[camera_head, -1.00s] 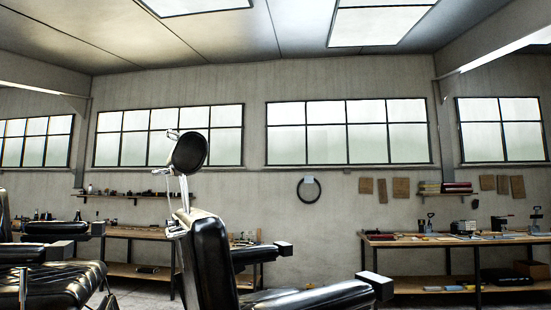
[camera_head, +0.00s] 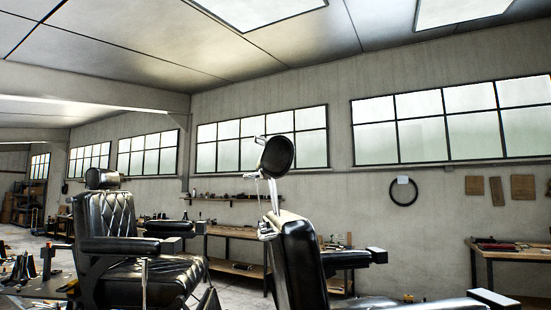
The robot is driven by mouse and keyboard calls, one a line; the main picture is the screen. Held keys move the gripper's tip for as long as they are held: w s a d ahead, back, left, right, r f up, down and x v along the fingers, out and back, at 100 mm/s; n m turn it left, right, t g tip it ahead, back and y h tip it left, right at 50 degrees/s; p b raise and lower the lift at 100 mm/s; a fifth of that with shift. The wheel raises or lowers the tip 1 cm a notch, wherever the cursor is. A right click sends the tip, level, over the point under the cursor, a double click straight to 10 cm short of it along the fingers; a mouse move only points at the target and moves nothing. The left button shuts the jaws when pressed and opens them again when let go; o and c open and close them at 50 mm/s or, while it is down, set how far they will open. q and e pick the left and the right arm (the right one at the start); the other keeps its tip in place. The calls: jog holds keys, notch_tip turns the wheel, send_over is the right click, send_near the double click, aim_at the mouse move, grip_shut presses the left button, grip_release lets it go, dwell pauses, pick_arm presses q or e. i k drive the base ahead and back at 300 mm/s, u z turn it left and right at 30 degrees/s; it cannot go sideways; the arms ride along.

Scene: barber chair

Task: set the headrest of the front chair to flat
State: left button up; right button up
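The front chair (camera_head: 303,262) is a black barber chair seen from its side, at the lower middle of the head view. Its black oval headrest (camera_head: 277,156) stands tilted above the backrest on a chrome post (camera_head: 271,194). Chrome bars (camera_head: 268,226) join the post to the top of the backrest. One armrest (camera_head: 348,259) extends to the right, and the lower part of the chair is cut off by the picture edge. Neither of my grippers is in view.
A second black barber chair (camera_head: 120,247) stands at the left with its own headrest (camera_head: 102,178). A workbench (camera_head: 235,232) runs along the back wall, with a shelf (camera_head: 232,198) above it. Another bench (camera_head: 510,249) stands at the right. Some floor shows at the far left.

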aim_at(276, 160)
jog(key=i, duration=1.45)
